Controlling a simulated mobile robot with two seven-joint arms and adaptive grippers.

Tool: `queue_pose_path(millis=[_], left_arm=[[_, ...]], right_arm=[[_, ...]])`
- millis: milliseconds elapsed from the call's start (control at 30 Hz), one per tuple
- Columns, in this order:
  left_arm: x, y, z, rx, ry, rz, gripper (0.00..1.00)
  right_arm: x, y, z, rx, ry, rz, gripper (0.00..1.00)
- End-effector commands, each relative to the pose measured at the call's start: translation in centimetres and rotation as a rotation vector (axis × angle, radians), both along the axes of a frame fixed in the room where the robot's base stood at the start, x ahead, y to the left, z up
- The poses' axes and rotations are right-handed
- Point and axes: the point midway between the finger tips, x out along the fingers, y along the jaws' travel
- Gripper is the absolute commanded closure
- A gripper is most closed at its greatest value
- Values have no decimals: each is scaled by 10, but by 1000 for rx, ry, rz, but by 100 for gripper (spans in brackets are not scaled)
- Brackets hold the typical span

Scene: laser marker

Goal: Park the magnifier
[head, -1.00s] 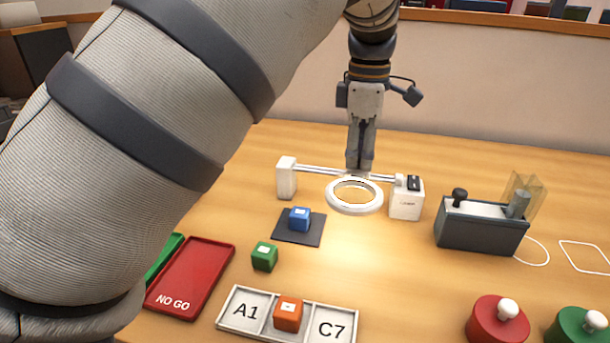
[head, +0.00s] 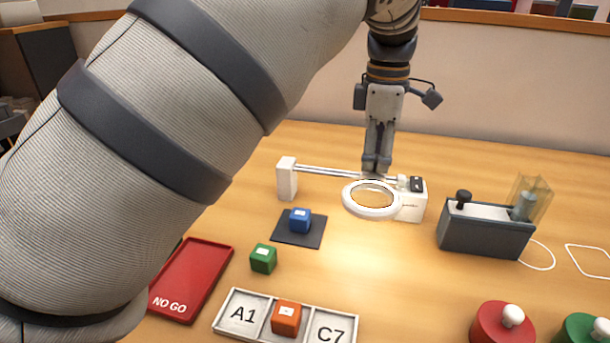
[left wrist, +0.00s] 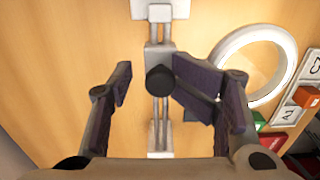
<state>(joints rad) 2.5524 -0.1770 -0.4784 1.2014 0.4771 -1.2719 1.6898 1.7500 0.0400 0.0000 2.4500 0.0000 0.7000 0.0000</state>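The magnifier is a white ring lens (head: 371,213) that rides on a metal rail (head: 335,172) between a white post (head: 287,180) and a white end block (head: 411,205). The ring is close to the end block, overlapping it in the head view. In the left wrist view the ring (left wrist: 226,52) lies right of the rail, and a dark knob (left wrist: 160,80) sits on the carriage. My left gripper (head: 376,166) is over the rail with fingers apart, one on each side of the knob; the right-hand finger looks very near it, contact unclear. My right gripper is not in view.
A blue cube (head: 300,221) sits on a dark pad (head: 285,237). A green cube (head: 263,259), a red NO GO tray (head: 190,278) and a labelled tray (head: 242,315) with an orange cube (head: 286,318) are nearer. A grey device (head: 484,232) stands right, behind red (head: 490,330) and green knobbed discs (head: 575,332).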

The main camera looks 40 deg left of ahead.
Motion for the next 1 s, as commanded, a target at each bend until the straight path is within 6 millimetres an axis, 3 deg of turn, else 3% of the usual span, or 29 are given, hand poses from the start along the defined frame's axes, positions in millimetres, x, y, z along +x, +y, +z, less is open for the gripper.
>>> queue_pose_path(millis=[133, 633, 1000], left_arm=[[0, 0, 3, 0, 1, 0, 57], [0, 0, 67, -1, -3, 0, 57], [-1, 0, 72, 0, 0, 0, 57]], right_arm=[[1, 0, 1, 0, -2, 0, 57], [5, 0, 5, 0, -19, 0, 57], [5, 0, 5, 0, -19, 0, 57]])
